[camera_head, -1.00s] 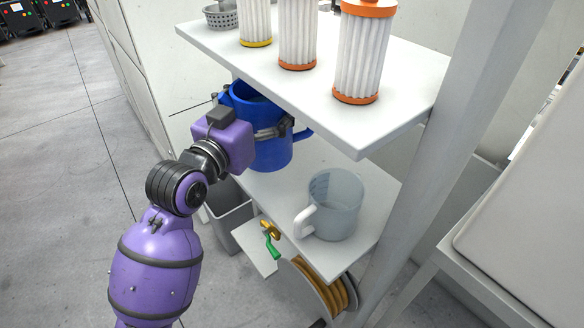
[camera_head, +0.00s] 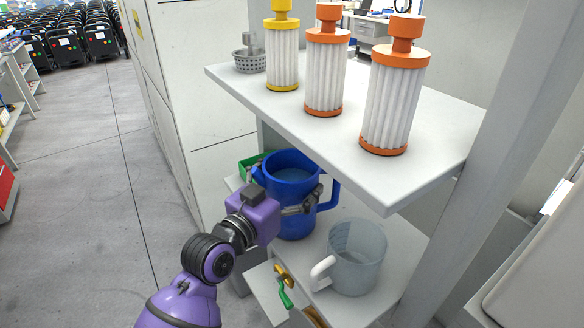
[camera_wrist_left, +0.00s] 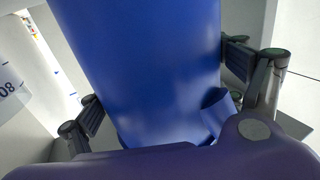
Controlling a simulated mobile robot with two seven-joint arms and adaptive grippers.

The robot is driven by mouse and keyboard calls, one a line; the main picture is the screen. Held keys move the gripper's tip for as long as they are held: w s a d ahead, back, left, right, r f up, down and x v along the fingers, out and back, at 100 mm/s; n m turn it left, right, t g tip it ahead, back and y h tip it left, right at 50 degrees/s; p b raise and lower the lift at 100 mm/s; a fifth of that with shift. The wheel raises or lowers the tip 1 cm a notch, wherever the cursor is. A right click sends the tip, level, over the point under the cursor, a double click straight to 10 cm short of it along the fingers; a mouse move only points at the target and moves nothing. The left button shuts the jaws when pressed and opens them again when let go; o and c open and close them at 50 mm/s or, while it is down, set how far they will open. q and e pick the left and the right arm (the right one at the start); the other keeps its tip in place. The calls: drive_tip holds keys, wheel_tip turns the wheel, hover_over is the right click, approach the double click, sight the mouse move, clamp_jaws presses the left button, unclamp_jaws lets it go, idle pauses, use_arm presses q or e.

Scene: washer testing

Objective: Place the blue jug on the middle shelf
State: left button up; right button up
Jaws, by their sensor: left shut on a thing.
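The blue jug (camera_head: 294,222) is upright at the middle shelf (camera_head: 398,262), left of a clear measuring jug (camera_head: 356,258) with a white handle. Its blue handle points right in the head view. My left gripper (camera_head: 284,192) is shut around the jug's body from the front left. In the left wrist view the jug (camera_wrist_left: 150,70) fills the middle, with a finger on each side. I cannot tell whether the jug's base touches the shelf. My right gripper is not in view.
The top shelf (camera_head: 270,105) overhangs the jug and holds white filters with yellow or orange caps (camera_head: 395,100) and a grey basket (camera_head: 249,60). A shelf post (camera_head: 480,150) stands at the right. Below are a green-handled valve (camera_head: 285,292) and a lower shelf.

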use_arm(q)
drive_tip(key=shift+r, duration=0.25)
drive_tip(key=shift+f, duration=0.15)
drive_tip(key=o, duration=1.9)
drive_tip(key=shift+s+f, duration=0.1)
drive_tip(key=shift+f, duration=0.2)
drive_tip(key=b+v, duration=0.1)
drive_tip(key=v, duration=1.1)
